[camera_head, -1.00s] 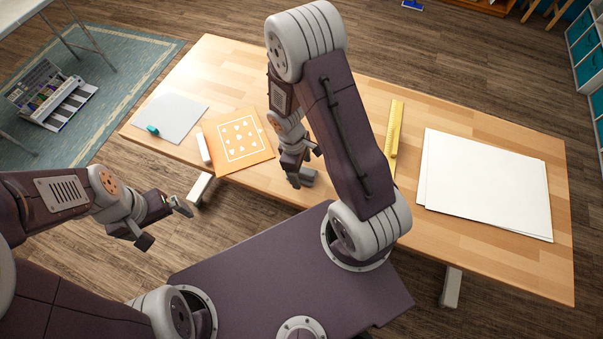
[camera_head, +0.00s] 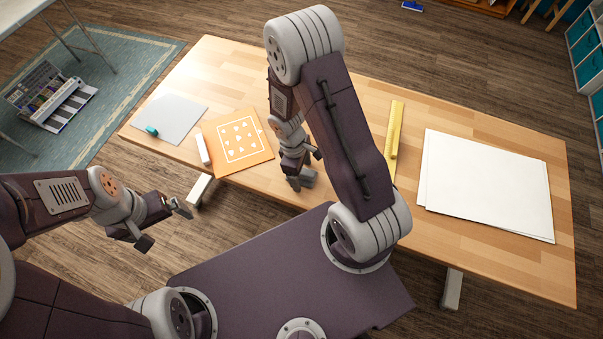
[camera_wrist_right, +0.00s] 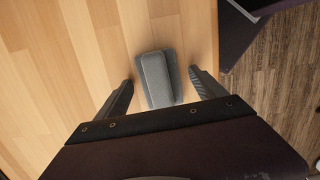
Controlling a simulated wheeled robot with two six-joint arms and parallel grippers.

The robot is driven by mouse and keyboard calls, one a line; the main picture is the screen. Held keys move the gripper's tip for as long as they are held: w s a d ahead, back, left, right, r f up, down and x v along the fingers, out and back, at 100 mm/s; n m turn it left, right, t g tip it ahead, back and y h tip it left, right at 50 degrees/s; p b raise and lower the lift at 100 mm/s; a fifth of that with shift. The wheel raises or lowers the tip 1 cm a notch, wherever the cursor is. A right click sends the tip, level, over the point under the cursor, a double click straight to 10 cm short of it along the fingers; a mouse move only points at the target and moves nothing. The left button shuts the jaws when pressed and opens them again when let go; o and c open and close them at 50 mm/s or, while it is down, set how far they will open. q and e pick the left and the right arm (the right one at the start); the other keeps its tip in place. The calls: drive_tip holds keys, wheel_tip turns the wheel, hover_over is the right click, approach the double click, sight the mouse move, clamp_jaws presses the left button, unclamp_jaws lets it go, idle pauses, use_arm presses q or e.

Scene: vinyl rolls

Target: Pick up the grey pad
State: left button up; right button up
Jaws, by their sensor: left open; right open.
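The grey pad (camera_wrist_right: 160,78) lies on the wooden table, seen from above in the right wrist view. It looks like a rounded grey block on a slightly wider darker base. My right gripper (camera_wrist_right: 161,80) is open, with one finger on each side of the pad and a gap showing on both sides. In the head view the right gripper (camera_head: 299,182) is at the table's near edge, and the pad (camera_head: 308,177) is partly hidden there. My left gripper (camera_head: 163,222) is open and empty, off the table's near edge at the left.
Bare wood surrounds the pad.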

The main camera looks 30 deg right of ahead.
drive_tip(key=c, duration=1.4)
drive_tip(key=shift+c, duration=0.2)
drive_tip(key=shift+r, duration=0.1)
